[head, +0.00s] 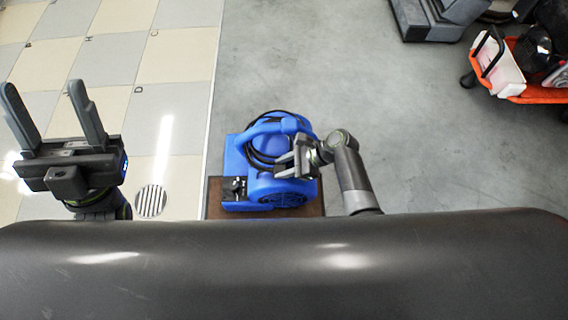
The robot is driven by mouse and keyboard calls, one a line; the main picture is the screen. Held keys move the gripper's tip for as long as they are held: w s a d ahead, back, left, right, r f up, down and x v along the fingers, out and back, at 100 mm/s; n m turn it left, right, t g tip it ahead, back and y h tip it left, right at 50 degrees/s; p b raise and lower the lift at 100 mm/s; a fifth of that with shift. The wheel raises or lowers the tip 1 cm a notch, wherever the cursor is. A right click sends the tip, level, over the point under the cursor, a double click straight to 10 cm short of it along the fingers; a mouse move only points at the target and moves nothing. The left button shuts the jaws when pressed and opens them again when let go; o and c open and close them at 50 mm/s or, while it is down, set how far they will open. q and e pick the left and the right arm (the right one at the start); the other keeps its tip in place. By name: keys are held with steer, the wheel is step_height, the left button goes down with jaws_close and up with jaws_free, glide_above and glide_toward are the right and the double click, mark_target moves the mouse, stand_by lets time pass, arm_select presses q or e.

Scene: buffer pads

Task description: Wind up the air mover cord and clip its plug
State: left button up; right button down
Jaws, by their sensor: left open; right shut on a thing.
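A blue air mover (233,160) sits on a brown board in the middle of the head view. Its black cord (250,148) lies in loops around the blue handle on top. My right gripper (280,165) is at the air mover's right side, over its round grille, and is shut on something. The held thing is too small and hidden to tell, and I cannot pick out the plug or its clip. My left gripper (44,108) is open and empty at the far left, well apart from the air mover, with its fingers pointing up the picture.
The brown board (312,207) shows under the air mover. Checkered tiles (120,62) lie at left with a round drain grate (151,201). Bare grey concrete (440,150) is clear at right. An orange cart (535,95) and a grey machine (430,18) stand at upper right.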

steer(key=shift+p, duration=0.35)
stand_by(0.3)
steer(key=shift+f, duration=0.35)
stand_by(0.3)
steer(key=c, duration=0.9)
jaws_free()
steer(key=shift+c, duration=0.2)
steer(key=p+v, duration=0.6)
steer(key=v, duration=1.1)
steer(key=shift+r+p, duration=0.25)
steer(key=shift+p, duration=0.1)
steer(key=shift+d, duration=0.1)
